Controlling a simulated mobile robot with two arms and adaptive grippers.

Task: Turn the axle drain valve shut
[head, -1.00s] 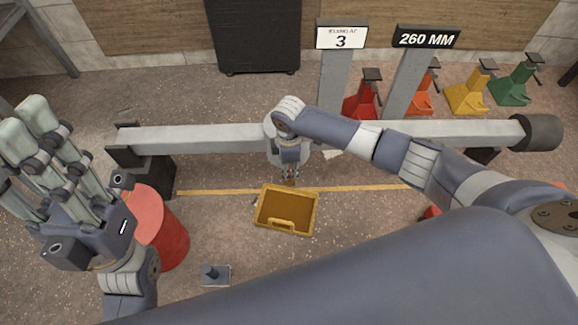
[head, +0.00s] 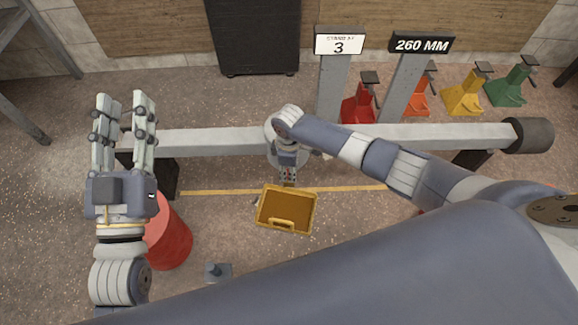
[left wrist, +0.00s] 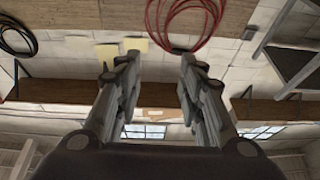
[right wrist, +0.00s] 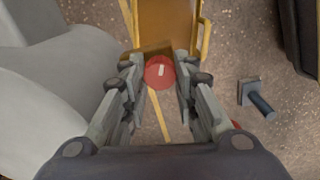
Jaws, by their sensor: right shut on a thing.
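The axle (head: 210,142) is a long grey beam across the middle of the head view, with a round housing (right wrist: 45,90) filling the left of the right wrist view. The drain valve (right wrist: 159,72) shows as a round red knob with a short white mark, upright in the picture. My right gripper (right wrist: 160,75) is shut on this knob, a fingertip at each side. In the head view my right gripper (head: 288,177) is small below the housing, and the knob is hidden. My left gripper (head: 125,98) is open and empty, raised at the left, away from the valve.
A yellow tray (head: 285,210) lies below the right gripper. A red drum (head: 168,238) stands beneath the left arm. A grey block with a peg (head: 217,271) is on the floor. Sign posts and several coloured jacks (head: 463,97) stand behind the axle. A black cabinet (head: 253,35) is at the back.

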